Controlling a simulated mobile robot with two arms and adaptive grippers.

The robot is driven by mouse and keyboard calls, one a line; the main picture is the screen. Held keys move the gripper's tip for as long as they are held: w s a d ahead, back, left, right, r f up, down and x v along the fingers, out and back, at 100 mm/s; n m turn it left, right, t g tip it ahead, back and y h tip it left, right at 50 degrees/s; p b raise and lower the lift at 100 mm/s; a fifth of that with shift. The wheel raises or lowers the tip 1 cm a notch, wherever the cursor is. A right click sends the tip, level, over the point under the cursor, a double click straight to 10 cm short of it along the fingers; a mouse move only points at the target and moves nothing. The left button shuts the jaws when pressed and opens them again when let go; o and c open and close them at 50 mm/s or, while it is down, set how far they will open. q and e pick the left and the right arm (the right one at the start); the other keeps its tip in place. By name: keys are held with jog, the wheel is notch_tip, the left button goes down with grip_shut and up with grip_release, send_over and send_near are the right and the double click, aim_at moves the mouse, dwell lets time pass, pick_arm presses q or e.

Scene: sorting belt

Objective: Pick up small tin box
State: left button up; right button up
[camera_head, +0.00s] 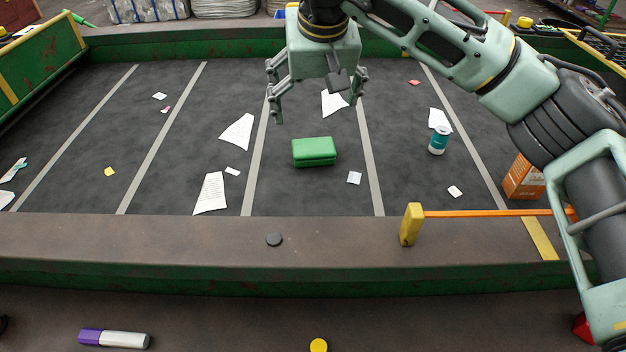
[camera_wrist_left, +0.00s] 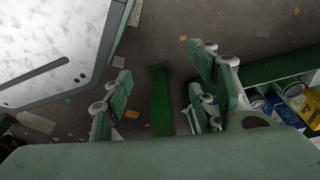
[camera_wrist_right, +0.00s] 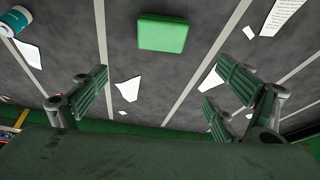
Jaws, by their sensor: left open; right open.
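The small tin box (camera_head: 314,152) is a green, rounded box lying flat on the dark belt, near the middle of the head view. It also shows in the right wrist view (camera_wrist_right: 163,33), top centre, beyond my fingertips. My right gripper (camera_head: 318,108) is open and empty, held above the belt and behind the box, apart from it. Its fingers also show spread in the right wrist view (camera_wrist_right: 165,85). My left gripper (camera_wrist_left: 160,85) is open and empty in the left wrist view, over a floor area; it is outside the head view.
Paper scraps (camera_head: 238,131) lie around the belt (camera_head: 90,165). A teal and white can (camera_head: 439,140) and an orange carton (camera_head: 523,178) stand at the right. A yellow post (camera_head: 411,225) with an orange bar is on the front ledge, near a black disc (camera_head: 274,240).

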jog(key=b, duration=0.2)
send_near(313, 145)
jog(key=shift+w+f, duration=0.25)
jog(key=shift+f, duration=0.1)
jog(key=shift+f+b, duration=0.4)
jog(key=shift+b, duration=0.05)
jog(key=x, duration=0.7)
jog(key=shift+w+a+f, duration=0.1)
jog(key=shift+w+f, duration=0.05)
jog(key=shift+f, duration=0.1)
pick_arm(q)
jog(key=w, duration=0.2)
jog(key=shift+w+d+f, duration=0.15)
jog(key=shift+w+f, duration=0.2)
jog(key=shift+f, duration=0.05)
pick_arm(e)
jog(key=shift+r, duration=0.1)
jog(key=shift+c, duration=0.6)
jog(key=c, duration=1.1)
